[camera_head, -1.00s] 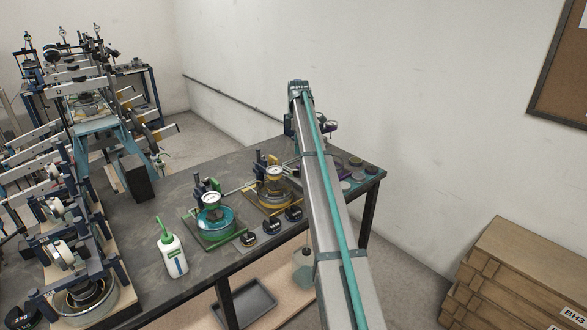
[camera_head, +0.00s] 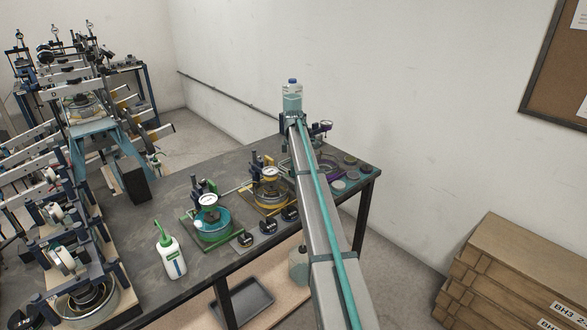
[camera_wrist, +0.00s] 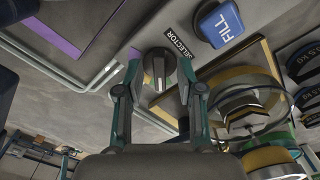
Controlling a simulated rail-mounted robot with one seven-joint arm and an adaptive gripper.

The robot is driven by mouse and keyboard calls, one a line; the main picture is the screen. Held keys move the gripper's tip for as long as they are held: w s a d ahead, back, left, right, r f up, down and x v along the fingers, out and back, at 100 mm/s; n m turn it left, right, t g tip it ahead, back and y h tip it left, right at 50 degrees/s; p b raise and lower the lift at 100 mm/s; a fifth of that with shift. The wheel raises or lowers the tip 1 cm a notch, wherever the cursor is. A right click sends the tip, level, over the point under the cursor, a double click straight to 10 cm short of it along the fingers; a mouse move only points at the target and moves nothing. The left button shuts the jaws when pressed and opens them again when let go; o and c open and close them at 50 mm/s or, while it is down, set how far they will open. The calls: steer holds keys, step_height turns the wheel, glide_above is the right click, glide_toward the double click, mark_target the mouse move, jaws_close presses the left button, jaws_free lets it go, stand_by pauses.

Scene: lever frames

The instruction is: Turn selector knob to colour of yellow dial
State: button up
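The selector knob (camera_wrist: 160,68) is a round dark knob with a pale pointer mark, beside a "SELECTOR" label (camera_wrist: 179,42) in the wrist view. My gripper (camera_wrist: 160,62) is open, one finger on each side of the knob; a small gap seems to remain, but contact is hard to judge. The knob and my gripper are hidden behind my arm in the head view. The unit with a yellow base and ring (camera_head: 270,190) carries a round dial (camera_head: 270,172); yellow parts of it (camera_wrist: 248,75) also show right of my gripper in the wrist view.
A blue "FILL" button (camera_wrist: 221,22) lies close to the knob. A green-based unit (camera_head: 212,222) and a white bottle (camera_head: 172,256) stand left on the dark table (camera_head: 150,212). Several black round pieces line the front edge. Lever frames (camera_head: 85,100) crowd the left.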

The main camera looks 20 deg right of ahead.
jaws_close()
steer(key=shift+m, duration=0.3)
steer(key=m+b, duration=0.1)
steer(key=m, duration=0.3)
steer(key=m+b, duration=0.1)
steer(key=m, duration=0.4)
stand_by(0.4)
stand_by(0.3)
jaws_free()
